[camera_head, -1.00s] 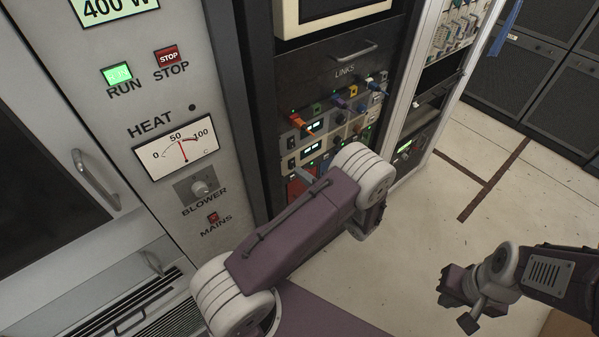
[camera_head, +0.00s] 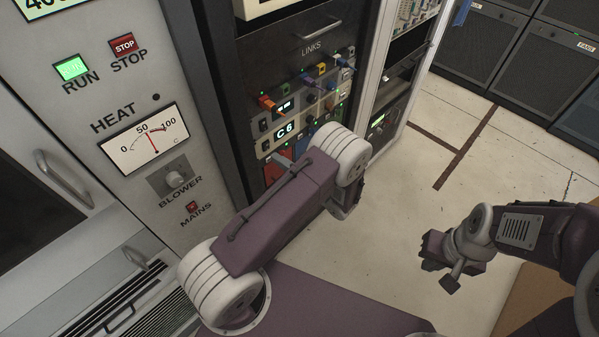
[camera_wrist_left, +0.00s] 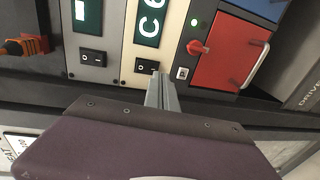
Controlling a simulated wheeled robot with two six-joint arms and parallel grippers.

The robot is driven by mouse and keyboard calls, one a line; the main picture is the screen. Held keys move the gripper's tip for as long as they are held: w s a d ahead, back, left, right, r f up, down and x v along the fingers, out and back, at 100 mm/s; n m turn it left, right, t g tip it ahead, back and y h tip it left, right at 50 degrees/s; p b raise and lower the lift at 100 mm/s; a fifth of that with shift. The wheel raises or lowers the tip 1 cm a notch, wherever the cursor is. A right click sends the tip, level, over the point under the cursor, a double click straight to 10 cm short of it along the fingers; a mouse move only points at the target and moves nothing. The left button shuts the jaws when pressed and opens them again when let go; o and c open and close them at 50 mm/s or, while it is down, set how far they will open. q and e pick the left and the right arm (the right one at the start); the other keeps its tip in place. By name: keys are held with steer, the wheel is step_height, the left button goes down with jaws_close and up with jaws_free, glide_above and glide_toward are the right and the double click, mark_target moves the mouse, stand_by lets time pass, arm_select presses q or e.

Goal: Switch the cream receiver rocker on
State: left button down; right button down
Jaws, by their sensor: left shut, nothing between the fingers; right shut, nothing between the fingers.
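The cream receiver (camera_head: 265,146) sits in the rack under a grey unit. Its display reads "C6", lit, and shows large in the left wrist view (camera_wrist_left: 152,22). Its black rocker (camera_wrist_left: 146,66) is just below that display, with part of its marking visible. My left gripper (camera_wrist_left: 158,78) is shut and empty, its fingertips at the rocker's lower right edge; I cannot tell whether they touch. My right gripper (camera_head: 432,252) is shut and empty over open floor.
The grey unit has its own black rocker (camera_wrist_left: 93,57), left of the cream one. A red unit (camera_wrist_left: 228,52) with a red knob (camera_wrist_left: 196,47) and handle is close on the right. An orange plug (camera_wrist_left: 26,46) sticks out at left. Floor (camera_head: 420,200) is clear at right.

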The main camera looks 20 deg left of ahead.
arm_select(q)
steer(key=f+b+v, duration=0.1)
steer(key=f+v, duration=0.1)
steer(key=v, duration=0.9)
steer(key=shift+d+f, duration=0.25)
